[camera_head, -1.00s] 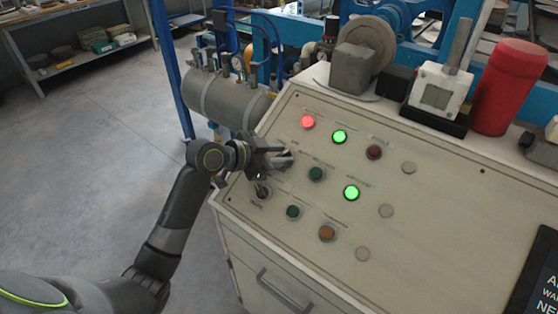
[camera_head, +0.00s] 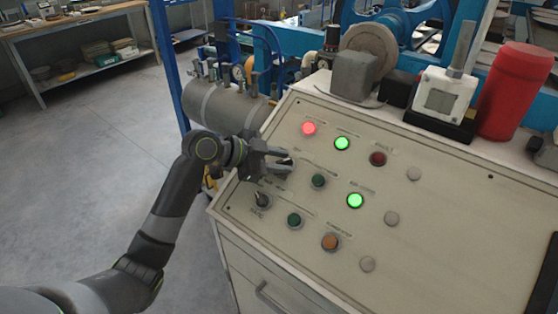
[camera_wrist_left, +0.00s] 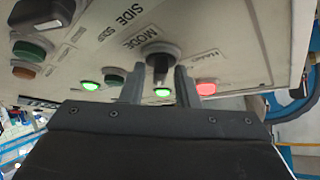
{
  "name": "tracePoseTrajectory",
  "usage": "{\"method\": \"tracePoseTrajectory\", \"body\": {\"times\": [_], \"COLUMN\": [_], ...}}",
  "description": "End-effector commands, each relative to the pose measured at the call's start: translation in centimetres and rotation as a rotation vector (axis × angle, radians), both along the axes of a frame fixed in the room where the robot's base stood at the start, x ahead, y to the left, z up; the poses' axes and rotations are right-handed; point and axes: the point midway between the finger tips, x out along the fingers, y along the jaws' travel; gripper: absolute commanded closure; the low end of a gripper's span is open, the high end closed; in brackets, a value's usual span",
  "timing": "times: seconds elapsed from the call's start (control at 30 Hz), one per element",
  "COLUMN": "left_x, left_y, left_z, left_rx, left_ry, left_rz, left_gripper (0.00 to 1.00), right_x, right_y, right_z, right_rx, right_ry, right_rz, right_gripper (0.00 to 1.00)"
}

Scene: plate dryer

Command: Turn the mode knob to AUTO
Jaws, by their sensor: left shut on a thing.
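My left gripper (camera_head: 286,163) reaches the upper left part of the sloped control panel (camera_head: 450,215). In the left wrist view its two fingers (camera_wrist_left: 161,76) stand on either side of the dark mode knob (camera_wrist_left: 159,66), shut on it. The knob has a round grey base, and the word MODE beside it reads upside down there. In the head view the fingers mostly hide the knob. I cannot read which position it points to. My right gripper is in neither view.
A second dark knob (camera_head: 262,199), marked SIDE in the wrist view, sits below on the panel. Lit red (camera_head: 309,128) and green (camera_head: 342,143) lamps and several buttons surround the gripper. A grey tank (camera_head: 215,105) stands behind; open floor lies left.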

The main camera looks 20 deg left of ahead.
Motion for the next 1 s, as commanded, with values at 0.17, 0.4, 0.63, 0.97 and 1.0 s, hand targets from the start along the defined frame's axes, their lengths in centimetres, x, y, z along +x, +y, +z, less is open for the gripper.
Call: {"method": "tracePoseTrajectory", "body": {"times": [0.17, 0.4, 0.63, 0.97, 1.0], "left_x": [0.0, 0.0, -1.1, -4.0, -4.3], "left_y": [0.0, 0.1, 1.6, 4.9, 5.3], "left_z": [-0.1, 0.0, 0.8, 3.1, 3.4], "left_rx": [0.002, 0.002, 0.004, 0.007, 0.007], "left_ry": [0.003, 0.0, -0.001, 0.0, -0.001], "left_rz": [0.001, 0.002, 0.003, 0.004, 0.004], "left_gripper": [0.65, 0.65, 0.65, 0.65, 0.65], "right_x": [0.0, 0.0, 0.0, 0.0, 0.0], "right_y": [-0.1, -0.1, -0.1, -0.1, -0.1], "right_z": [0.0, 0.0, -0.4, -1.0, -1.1], "right_rx": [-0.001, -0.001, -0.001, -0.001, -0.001], "right_ry": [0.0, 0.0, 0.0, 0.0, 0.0], "right_rz": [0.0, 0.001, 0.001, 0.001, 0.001], "right_gripper": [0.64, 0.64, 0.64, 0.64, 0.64]}}
